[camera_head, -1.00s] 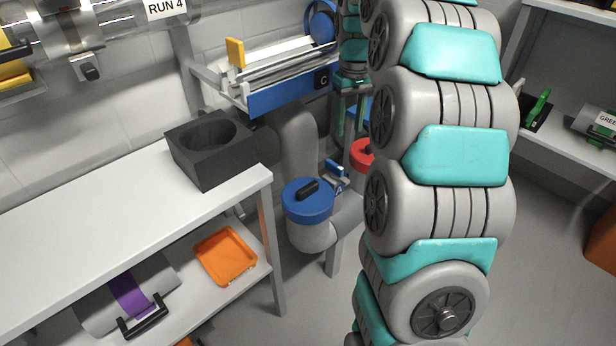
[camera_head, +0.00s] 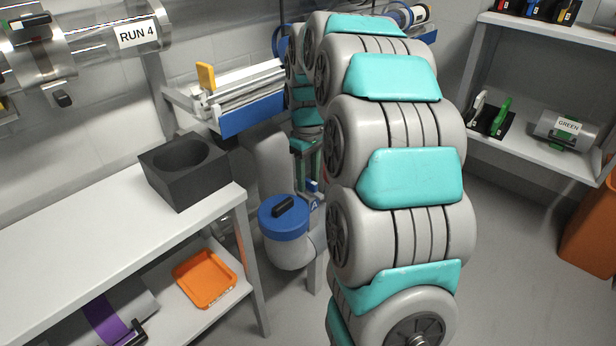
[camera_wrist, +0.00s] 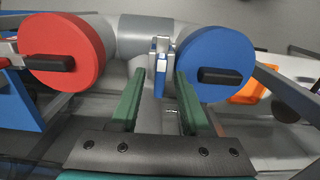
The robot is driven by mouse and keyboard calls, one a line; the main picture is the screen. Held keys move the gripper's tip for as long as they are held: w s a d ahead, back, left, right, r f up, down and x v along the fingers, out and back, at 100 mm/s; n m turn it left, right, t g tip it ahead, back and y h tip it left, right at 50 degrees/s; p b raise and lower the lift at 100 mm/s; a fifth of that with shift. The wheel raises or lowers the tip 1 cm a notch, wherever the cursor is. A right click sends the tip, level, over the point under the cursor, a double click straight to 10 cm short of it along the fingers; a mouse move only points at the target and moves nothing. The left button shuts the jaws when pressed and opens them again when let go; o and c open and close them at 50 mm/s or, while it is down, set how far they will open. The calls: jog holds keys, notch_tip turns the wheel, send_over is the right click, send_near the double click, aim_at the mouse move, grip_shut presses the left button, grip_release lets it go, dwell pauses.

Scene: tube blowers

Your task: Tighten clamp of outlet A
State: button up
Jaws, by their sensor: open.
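Outlet A's blue cap (camera_head: 284,217) with a black handle sits on a grey pipe elbow beyond the bench end. It is on the right in the wrist view (camera_wrist: 214,62). The small blue clamp lever with a white edge (camera_wrist: 160,62) stands beside that cap, on the grey pipe. In the head view the blue part marked A (camera_head: 314,200) is partly hidden by my arm. My gripper (camera_wrist: 160,76) is open, its green fingers pointing at the lever. In the wrist view the lever shows between the fingertips; contact cannot be told. The fingers also show in the head view (camera_head: 309,165).
A red cap with a black handle (camera_wrist: 66,50) is left of the lever in the wrist view. A white bench (camera_head: 90,225) bears a black block with a round hole (camera_head: 185,185). An orange tray (camera_head: 205,278) lies on the lower shelf. A blue-fronted rail unit (camera_head: 252,115) stands above the outlets.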

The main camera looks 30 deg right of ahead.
jog(key=shift+c, duration=0.3)
grip_shut()
dwell(0.3)
